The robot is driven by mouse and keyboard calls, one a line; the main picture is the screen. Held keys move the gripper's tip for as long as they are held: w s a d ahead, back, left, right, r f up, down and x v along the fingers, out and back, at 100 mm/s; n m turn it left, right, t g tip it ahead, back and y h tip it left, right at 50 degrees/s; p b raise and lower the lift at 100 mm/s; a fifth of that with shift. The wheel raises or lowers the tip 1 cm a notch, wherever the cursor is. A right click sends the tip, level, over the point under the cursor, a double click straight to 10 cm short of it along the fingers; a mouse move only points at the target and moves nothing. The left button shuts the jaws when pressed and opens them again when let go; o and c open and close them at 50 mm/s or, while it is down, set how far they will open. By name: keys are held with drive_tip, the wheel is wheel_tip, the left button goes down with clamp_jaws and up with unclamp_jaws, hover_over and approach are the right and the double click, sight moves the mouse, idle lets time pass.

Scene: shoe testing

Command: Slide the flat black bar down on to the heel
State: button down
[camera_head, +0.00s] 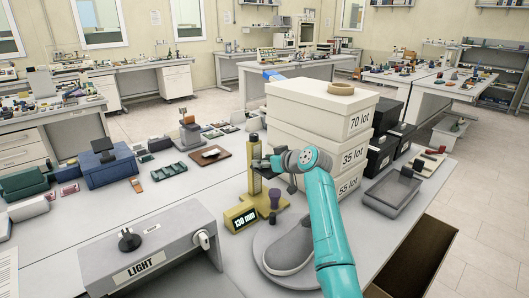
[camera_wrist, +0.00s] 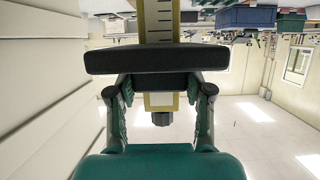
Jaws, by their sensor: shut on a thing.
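The flat black bar (camera_wrist: 157,59) lies level across the upper middle of the wrist view, in front of a yellow scaled column. In the head view the yellow height gauge (camera_head: 254,168) stands upright, and its base display reads 130 mm. My gripper (camera_head: 268,163) is beside the column, well above the table. In the wrist view my gripper (camera_wrist: 160,84) has its fingers on the dark block behind the bar, shut on it. A grey shoe (camera_head: 290,250) rests on a round grey plate (camera_head: 259,243), below my arm. The bar is clear of the shoe. My arm hides part of the shoe.
Stacked white lot boxes (camera_head: 305,125) stand close behind and right of my gripper, with a tape ring on top. Black boxes (camera_head: 378,155) and a grey tray (camera_head: 392,192) are further right. A LIGHT box (camera_head: 150,255) stands front left. A dark purple knobbed thing (camera_head: 274,198) is beside the gauge.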

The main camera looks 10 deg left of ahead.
wheel_tip(320, 180, down, 7)
drive_tip(key=shift+r, duration=0.15)
drive_tip(key=shift+c, duration=2.2)
unclamp_jaws()
drive_tip(key=shift+r, duration=0.15)
wheel_tip(320, 180, up, 10)
drive_tip(key=shift+f, duration=0.1)
